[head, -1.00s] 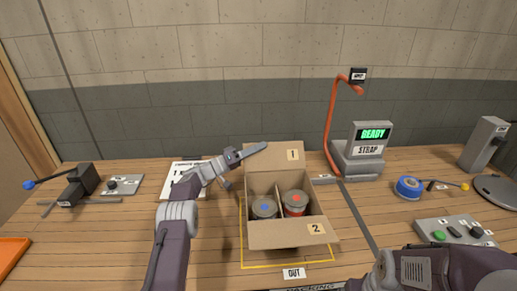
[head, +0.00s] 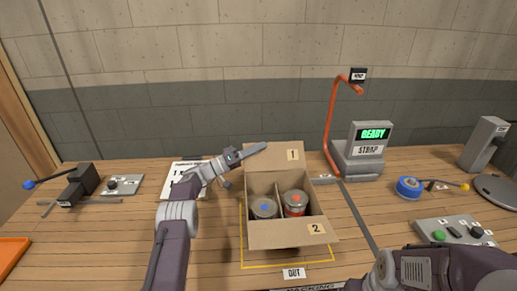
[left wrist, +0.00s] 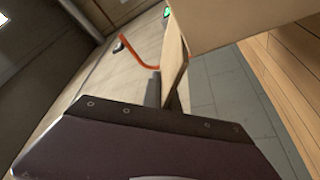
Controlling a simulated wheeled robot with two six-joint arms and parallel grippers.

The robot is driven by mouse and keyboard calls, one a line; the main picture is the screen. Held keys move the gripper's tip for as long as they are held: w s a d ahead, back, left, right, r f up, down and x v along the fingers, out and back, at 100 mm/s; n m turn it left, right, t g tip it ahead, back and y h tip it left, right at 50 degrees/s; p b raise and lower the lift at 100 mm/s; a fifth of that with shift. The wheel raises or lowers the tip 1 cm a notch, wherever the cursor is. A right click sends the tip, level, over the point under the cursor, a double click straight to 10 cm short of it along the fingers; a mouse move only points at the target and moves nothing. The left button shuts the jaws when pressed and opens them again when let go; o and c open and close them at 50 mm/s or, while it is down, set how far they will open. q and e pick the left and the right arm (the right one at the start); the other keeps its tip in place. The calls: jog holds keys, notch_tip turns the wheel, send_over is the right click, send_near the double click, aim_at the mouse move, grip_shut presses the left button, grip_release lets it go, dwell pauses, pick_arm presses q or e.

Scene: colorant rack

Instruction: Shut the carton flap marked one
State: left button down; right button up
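The open cardboard carton (head: 258,186) stands in a yellow outline on the bench. Its far flap marked 1 (head: 275,156) stands up, leaning back. Its near flap marked 2 (head: 280,236) is folded outward. Inside are a tin with a blue dot (head: 263,208) and a tin with a red dot (head: 295,203), with a divider between. My left gripper (head: 258,149) looks shut and empty, its tip at the upper left edge of flap 1; contact cannot be told.
A strap machine (head: 366,150) reading READY, with an orange arm (head: 329,125), stands behind right. A blue tape roll (head: 408,188) and a button panel (head: 455,231) lie to the right. A white sheet (head: 184,174) is behind my left arm. Bench left of the carton is partly clear.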

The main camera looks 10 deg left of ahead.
aim_at(259, 157)
pick_arm(q)
jog(key=m+b, duration=0.1)
jog(key=b, duration=0.3)
jog(key=s+m+g+h+b, duration=0.1)
jog(key=m+b, duration=0.1)
jog(key=b, duration=0.2)
jog(key=shift+s+d+b, duration=0.2)
jog(key=shift+b, duration=0.2)
jog(key=m+b, duration=0.1)
jog(key=b, duration=0.1)
jog(key=s+r+m+g+h+b, duration=0.1)
jog(key=m+b, duration=0.1)
jog(key=shift+s+d+r, duration=0.15)
jog(key=shift+d, duration=0.05)
jog(key=shift+s+d+r+m+g+h+b, duration=0.1)
jog(key=shift+s+r+m+g+h+b, duration=0.3)
jog(key=shift+m, duration=0.5)
jog(key=shift+s+d+r+m+g+h, duration=0.1)
jog(key=shift+s+r+m+g+h, duration=0.1)
jog(key=shift+m, duration=0.25)
jog(key=shift+s+d+r+m+g+h, duration=0.1)
jog(key=shift+s+m, duration=0.1)
jog(key=shift+m, duration=0.25)
jog(key=c, duration=1.6)
grip_release()
jog(key=shift+c, duration=0.2)
